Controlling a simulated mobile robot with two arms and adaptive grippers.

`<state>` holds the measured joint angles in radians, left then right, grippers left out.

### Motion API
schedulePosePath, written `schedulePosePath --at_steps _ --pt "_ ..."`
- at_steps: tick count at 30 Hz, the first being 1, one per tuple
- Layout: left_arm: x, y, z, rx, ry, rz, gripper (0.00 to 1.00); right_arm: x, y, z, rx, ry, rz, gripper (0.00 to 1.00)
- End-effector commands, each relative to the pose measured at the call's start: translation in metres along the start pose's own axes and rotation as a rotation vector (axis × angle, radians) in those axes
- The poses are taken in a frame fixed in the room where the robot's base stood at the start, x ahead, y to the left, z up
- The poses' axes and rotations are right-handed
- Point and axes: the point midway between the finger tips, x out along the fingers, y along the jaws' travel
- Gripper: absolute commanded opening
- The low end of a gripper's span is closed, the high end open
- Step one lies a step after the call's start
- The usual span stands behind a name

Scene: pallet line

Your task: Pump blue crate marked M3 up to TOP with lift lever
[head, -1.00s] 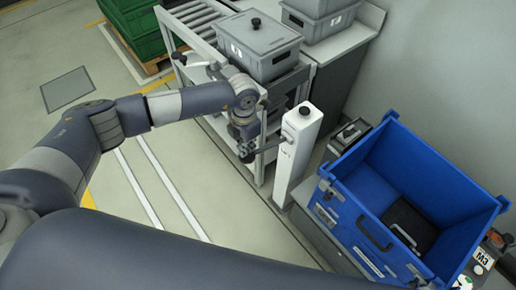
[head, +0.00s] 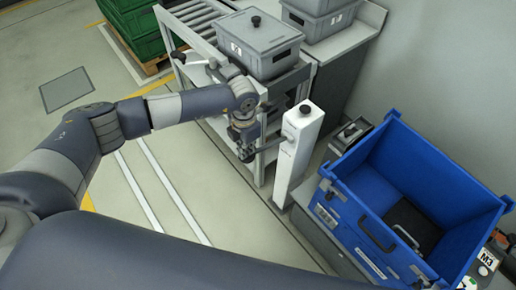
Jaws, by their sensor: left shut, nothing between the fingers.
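The blue crate (head: 372,232) stands on the lift at the right, open at the top, with a dark insert inside. A white lift column (head: 298,150) stands left of the crate.
A grey lidded crate (head: 258,47) sits on a roller rack behind my left gripper. Green crates (head: 140,30) rest on a pallet at top left. The floor at left is clear.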

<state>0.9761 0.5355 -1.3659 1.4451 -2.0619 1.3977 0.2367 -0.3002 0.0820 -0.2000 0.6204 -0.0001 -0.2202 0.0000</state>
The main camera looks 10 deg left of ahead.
Motion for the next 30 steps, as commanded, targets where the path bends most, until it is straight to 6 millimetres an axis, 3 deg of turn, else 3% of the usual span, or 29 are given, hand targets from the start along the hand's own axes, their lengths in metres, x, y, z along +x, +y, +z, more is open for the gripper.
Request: schedulePosePath --at_steps 6,17,30 --pt "0.015 0.000 -0.006 0.000 0.003 -0.001 0.00 0.010 0.000 0.001 0.000 0.000 0.000 0.40" --pt "0.016 0.000 -0.007 0.000 0.003 -0.001 0.00 0.010 -0.001 0.001 0.000 0.000 -0.001 0.40" --pt "0.033 -0.001 -0.011 0.000 0.003 -0.001 0.00 0.023 -0.004 0.001 0.002 0.001 -0.004 0.40"
